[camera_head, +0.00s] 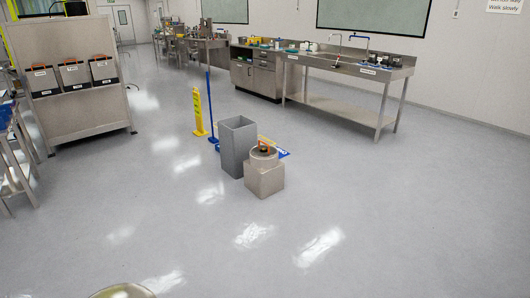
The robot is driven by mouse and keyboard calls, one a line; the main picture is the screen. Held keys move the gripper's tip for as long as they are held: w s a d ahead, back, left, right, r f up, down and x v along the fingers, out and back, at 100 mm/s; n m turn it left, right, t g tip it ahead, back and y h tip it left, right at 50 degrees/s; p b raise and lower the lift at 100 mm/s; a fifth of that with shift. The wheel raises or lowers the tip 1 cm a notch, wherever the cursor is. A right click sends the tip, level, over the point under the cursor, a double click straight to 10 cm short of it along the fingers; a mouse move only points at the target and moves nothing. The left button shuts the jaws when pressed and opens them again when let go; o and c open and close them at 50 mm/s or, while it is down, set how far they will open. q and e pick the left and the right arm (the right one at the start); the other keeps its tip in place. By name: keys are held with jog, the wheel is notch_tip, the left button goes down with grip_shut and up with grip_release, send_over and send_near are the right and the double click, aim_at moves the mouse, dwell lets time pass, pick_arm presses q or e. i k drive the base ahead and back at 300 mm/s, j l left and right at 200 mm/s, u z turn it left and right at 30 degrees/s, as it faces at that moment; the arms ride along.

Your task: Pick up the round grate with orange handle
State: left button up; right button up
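A small round piece with an orange handle (264,146) sits on top of a beige-grey vessel (265,179) on the floor, near the middle of the camera_head view. The vessel has a round upper part and a boxier lower part. The handle stands up in an arch. The disc under the handle is too small to make out, so I cannot tell whether it rests on or inside the vessel's mouth. Neither of my grippers is in view.
A tall grey open-topped bin (238,148) stands close to the vessel's left. Behind are a yellow floor sign (198,112) and a blue pole (210,108). A steel sink bench (345,75) lines the back right. The floor (330,215) in front and right is clear.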

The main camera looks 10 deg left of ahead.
aim_at(257, 151)
jog(key=i+l+z, duration=0.15)
jog(key=i, duration=0.25)
jog(key=i+l+z, duration=0.15)
jog(key=i+l, duration=0.15)
jog(key=i+u, duration=0.2)
jog(key=i, duration=0.2)
jog(key=i+l+u, duration=0.15)
jog(key=i, duration=0.25)
jog(key=i+l+u, duration=0.2)
jog(key=i, duration=0.2)
jog(key=i+j+u, duration=0.25)
jog(key=i+u, duration=0.65)
jog(key=i, duration=0.2)
jog(key=i+l+u, duration=0.1)
jog(key=i+u, duration=0.35)
jog(key=i+j+z, duration=0.15)
jog(key=i+z, duration=0.15)
jog(key=i, duration=0.35)
jog(key=i+j+z, duration=0.35)
jog(key=i, duration=0.25)
jog(key=i+j+z, duration=0.3)
jog(key=i+j, duration=0.15)
jog(key=i, duration=0.15)
